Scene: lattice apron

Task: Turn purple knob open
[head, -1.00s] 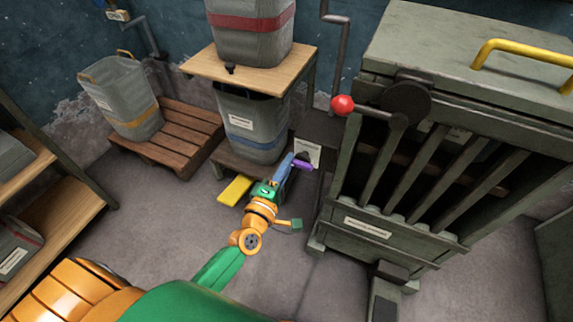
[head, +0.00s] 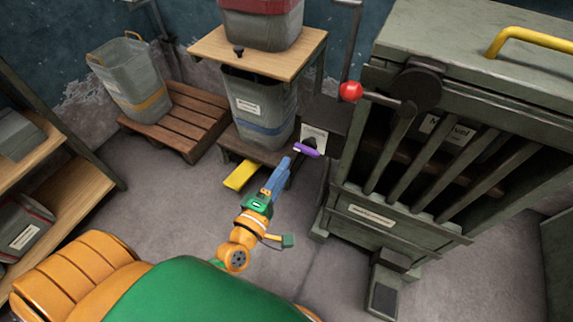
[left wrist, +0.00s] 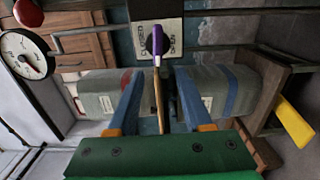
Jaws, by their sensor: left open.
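The purple knob (head: 306,150) is a short lever on a small valve with a pale plate (head: 313,134), low beside the grey-green machine. In the left wrist view the purple knob (left wrist: 155,42) stands roughly upright in the picture, in front of the plate (left wrist: 162,28), which reads CLOSED and OPEN. My left gripper (head: 284,168) is just below and left of the knob. Its blue fingers (left wrist: 158,88) are spread, with the knob in line with the gap, beyond the tips. No contact shows. My right gripper is not in view.
The grey-green machine (head: 375,228) with a red ball handle (head: 350,91) stands close on the right. A wooden stand (head: 262,62) with bins and a yellow bar (head: 240,174) is on the left. A round gauge (left wrist: 24,56) shows beside the valve. Floor in front is open.

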